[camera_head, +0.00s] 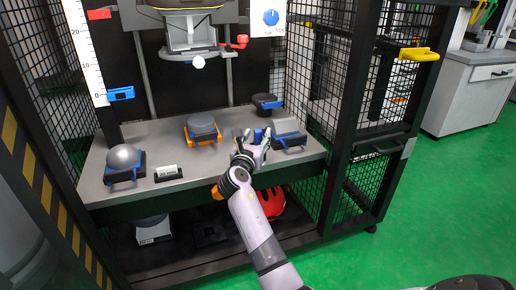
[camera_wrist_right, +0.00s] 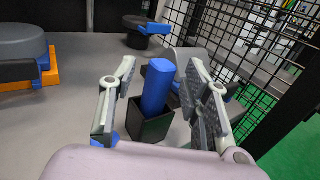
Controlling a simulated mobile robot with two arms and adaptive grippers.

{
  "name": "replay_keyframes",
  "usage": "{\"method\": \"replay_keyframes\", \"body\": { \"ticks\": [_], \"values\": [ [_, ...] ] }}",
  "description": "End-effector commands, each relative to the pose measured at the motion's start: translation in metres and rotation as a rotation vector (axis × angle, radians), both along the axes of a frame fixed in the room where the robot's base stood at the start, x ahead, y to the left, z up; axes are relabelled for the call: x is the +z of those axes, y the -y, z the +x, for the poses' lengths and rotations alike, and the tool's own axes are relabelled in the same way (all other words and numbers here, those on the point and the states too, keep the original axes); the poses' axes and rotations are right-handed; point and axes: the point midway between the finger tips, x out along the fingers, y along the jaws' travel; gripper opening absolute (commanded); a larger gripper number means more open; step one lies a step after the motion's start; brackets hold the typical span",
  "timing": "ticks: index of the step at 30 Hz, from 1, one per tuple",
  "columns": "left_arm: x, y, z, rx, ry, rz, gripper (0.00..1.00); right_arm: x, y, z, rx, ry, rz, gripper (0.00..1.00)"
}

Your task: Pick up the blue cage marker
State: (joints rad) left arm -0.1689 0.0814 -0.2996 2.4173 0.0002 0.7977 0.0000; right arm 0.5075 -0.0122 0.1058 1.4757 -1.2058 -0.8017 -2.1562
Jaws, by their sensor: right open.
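The blue marker (camera_wrist_right: 158,88) is an upright blue stick standing in a small black square holder (camera_wrist_right: 150,124) on the grey bench. In the head view the marker (camera_head: 258,136) is small and partly hidden by my right gripper. My right gripper (camera_head: 252,146) is open, low over the bench. In the wrist view its two fingers (camera_wrist_right: 161,72) are on either side of the marker, with gaps visible, and it looks ungripped. My left gripper is not in view.
The grey bench (camera_head: 165,134) also bears a grey sphere on a blue-sided stand (camera_head: 124,158), a grey disc on an orange base (camera_head: 201,126), a small label block (camera_head: 168,173) and a grey-topped block (camera_head: 288,135) close right of my gripper. Black mesh cage walls (camera_head: 328,75) flank the bench.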

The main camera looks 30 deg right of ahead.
Motion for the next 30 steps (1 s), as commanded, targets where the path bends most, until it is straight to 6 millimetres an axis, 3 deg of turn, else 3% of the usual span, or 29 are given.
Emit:
{"method": "replay_keyframes", "body": {
  "ticks": [4,12,30],
  "values": [
    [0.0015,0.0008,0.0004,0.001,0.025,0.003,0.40,-0.0011,0.0112,0.0098,-0.002,0.000,-0.001,0.44],
    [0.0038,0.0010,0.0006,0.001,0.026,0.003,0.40,0.0003,0.0122,0.0110,0.000,-0.001,-0.001,0.43],
    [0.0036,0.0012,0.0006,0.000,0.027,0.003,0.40,0.0000,0.0118,0.0108,0.000,-0.001,-0.001,0.03]
  ]
}}
